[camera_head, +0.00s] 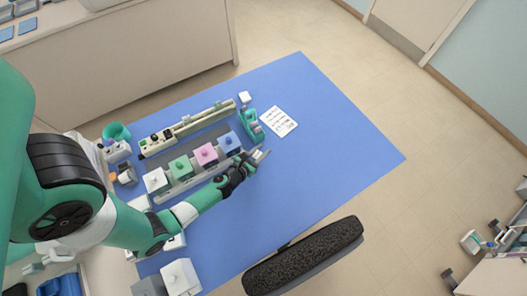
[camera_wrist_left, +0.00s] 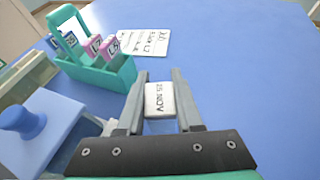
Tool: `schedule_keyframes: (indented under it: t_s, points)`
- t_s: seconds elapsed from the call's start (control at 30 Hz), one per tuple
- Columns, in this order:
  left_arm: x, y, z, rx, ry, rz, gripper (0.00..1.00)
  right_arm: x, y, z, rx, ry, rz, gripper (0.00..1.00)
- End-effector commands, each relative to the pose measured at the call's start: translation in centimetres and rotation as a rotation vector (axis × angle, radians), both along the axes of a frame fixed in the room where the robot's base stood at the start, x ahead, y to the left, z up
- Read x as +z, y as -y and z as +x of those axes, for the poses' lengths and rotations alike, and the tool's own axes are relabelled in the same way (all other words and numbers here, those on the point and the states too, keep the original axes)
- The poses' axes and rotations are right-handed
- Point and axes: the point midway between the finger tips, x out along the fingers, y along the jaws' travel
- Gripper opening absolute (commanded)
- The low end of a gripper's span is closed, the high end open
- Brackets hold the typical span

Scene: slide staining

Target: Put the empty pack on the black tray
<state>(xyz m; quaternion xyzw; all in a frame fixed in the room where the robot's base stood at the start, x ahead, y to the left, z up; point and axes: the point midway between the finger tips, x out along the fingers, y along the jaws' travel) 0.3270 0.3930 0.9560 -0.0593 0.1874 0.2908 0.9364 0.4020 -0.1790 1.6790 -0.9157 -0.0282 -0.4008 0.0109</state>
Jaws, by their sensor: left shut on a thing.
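My left gripper (camera_head: 262,155) is low over the blue table, to the right of the row of lidded staining jars. In the left wrist view its two fingers (camera_wrist_left: 160,98) are closed on a small pale piece (camera_wrist_left: 160,100) with dark writing on it. I cannot tell from its look whether this is the empty pack. No black tray can be clearly made out. My right gripper is not in view.
A green carrier (camera_wrist_left: 105,72) holding pink-labelled slides stands left of the gripper. A blue-lidded jar (camera_wrist_left: 28,130) is nearer. A written sheet (camera_head: 279,122) lies beyond. The table's right side is clear. A dark speckled bar (camera_head: 305,255) is at the front edge.

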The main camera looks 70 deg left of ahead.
Motion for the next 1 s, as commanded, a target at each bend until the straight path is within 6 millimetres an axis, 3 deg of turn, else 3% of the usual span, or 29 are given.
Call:
schedule_keyframes:
  t_s: [0.13, 0.23, 0.4, 0.8, 0.83, 0.97, 1.0]
  points:
    - [-0.3, 0.0, 0.2, 0.0, 0.0, 0.0, 0.0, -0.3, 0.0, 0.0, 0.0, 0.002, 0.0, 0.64]
    - [-1.7, 0.1, 1.1, -0.003, 0.001, 0.002, 0.0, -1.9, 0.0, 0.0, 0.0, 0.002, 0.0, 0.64]
    - [-4.3, 0.0, 0.9, 0.0, 0.0, 0.002, 0.0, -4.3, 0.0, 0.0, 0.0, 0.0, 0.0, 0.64]
    - [-4.4, 0.0, 0.8, 0.001, 0.0, 0.0, 0.0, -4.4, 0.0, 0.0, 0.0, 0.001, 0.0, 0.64]
    - [-4.3, 0.0, 0.8, 0.001, 0.0, 0.0, 0.4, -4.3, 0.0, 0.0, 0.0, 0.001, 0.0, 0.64]
    - [-4.2, 0.0, 0.8, 0.001, -0.001, 0.001, 0.63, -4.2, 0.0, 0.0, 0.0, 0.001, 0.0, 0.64]
    - [-4.2, 0.0, 0.8, 0.001, -0.001, 0.001, 0.64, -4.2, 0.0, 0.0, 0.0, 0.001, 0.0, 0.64]
